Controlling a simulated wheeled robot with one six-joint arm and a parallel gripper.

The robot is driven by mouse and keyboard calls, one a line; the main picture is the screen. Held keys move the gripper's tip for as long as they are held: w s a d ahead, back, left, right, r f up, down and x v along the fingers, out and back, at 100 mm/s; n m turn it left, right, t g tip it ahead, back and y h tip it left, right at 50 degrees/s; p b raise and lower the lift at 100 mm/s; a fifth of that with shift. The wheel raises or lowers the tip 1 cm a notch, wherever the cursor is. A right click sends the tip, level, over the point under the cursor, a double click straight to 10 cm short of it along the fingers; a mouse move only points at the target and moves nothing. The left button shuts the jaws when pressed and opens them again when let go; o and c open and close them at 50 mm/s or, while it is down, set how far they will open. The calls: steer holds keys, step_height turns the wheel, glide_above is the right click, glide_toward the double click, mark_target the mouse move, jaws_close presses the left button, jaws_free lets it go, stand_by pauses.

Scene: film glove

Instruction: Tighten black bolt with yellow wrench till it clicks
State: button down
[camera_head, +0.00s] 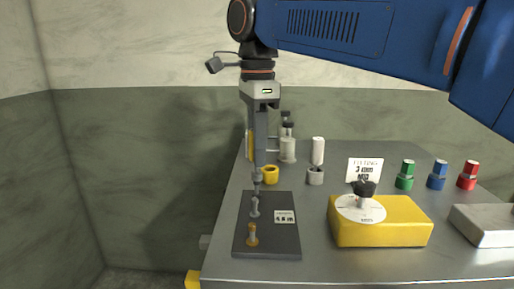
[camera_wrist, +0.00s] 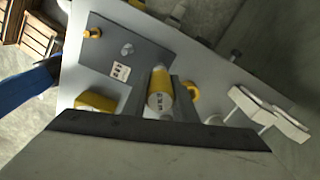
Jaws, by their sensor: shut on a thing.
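My gripper (camera_head: 258,158) is shut on the yellow wrench (camera_wrist: 160,92), which stands upright between the dark fingers. In the head view the yellow handle (camera_head: 250,145) shows just left of the fingers. The wrench's grey lower end (camera_head: 257,178) is over the rear edge of the dark plate (camera_head: 285,243); I cannot tell whether it touches anything. On the plate stand a silver bolt (camera_head: 254,207) and a brass-coloured bolt (camera_head: 252,237). I cannot make out a black bolt; the wrench and fingers may hide it.
A yellow ring holder (camera_head: 270,174) and a grey one (camera_head: 315,176) stand behind the plate. A yellow box (camera_head: 395,233) with a white dial and black knob is to the right. Green (camera_head: 405,175), blue (camera_head: 437,176) and red (camera_head: 468,175) fittings stand far right, behind a grey block (camera_head: 486,222).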

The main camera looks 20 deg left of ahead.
steer(key=shift+f, duration=0.8)
stand_by(0.9)
steer(key=shift+m, duration=5.6)
steer(key=shift+r, duration=1.1)
